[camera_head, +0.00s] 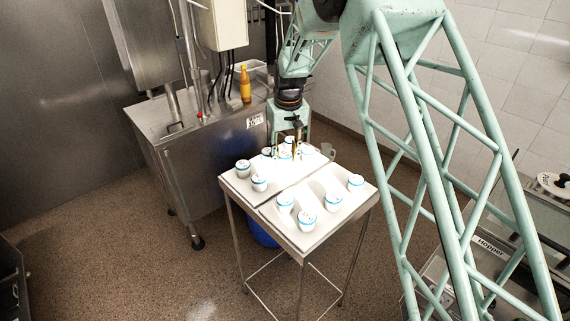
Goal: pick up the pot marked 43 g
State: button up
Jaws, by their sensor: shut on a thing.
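My gripper (286,150) reaches down over the far part of a small steel table (318,244). It is shut on a small white pot (286,155) with a blue rim; whether the pot is lifted off the surface I cannot tell. Other similar pots stand around: one at the left (243,168), one in front of it (259,182), one at the right (356,182), and one at the front (307,219). More stand close to the gripper and in the front half. The marks on the pots are too small to read, so I cannot tell which is 43 g.
A steel cabinet (190,160) stands behind the table with an orange bottle (245,85) on top. A blue bin (262,234) is under the table. Machinery marked Hopper (490,245) stands at the right.

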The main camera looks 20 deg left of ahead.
aim_at(285, 153)
jog(key=shift+r, duration=2.9)
jog(key=shift+d, duration=0.1)
